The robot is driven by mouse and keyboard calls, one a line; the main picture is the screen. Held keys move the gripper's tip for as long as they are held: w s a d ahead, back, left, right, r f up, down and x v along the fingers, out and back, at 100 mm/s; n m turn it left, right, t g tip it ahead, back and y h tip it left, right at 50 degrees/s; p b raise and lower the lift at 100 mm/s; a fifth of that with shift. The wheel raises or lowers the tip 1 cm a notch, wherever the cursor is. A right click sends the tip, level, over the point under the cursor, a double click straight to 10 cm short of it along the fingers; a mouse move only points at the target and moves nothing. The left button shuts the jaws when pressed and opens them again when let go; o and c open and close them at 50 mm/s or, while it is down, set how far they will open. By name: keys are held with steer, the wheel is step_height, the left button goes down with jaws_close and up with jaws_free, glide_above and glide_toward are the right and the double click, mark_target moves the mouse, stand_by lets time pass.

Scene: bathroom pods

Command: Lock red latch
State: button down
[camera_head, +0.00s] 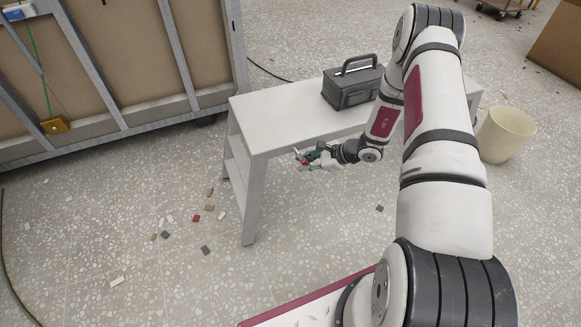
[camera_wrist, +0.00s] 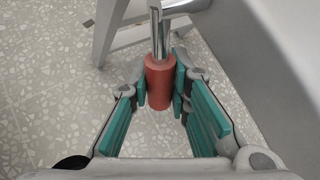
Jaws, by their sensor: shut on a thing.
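The red latch handle (camera_wrist: 159,84) is a red cylinder on a shiny metal rod (camera_wrist: 160,34), in the middle of the wrist view. My gripper (camera_wrist: 161,90) is shut on the red handle, with a teal finger pad against each side. In the head view my gripper (camera_head: 312,157) is small, in front of the edge of the white table (camera_head: 265,112). What the rod is fixed to, and the latch's catch, cannot be made out.
A grey toolbox (camera_head: 352,87) stands on the table. A cream bucket (camera_head: 506,134) is on the floor at right. A framed wall panel (camera_head: 100,70) stands at left.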

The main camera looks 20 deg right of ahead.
steer(key=shift+d+r+n+h+b, duration=0.25)
steer(key=shift+d+n+h+b, duration=0.2)
steer(key=shift+h, duration=0.55)
steer(key=shift+d+r+h+b, duration=0.3)
steer(key=shift+d+h+b, duration=0.1)
steer(key=shift+h+b, duration=0.3)
steer(key=shift+s+n, duration=0.1)
steer(key=shift+n, duration=0.15)
steer(key=c, duration=1.5)
jaws_free()
steer(key=shift+r, duration=0.1)
steer(key=shift+o, duration=0.2)
steer(key=v, duration=0.8)
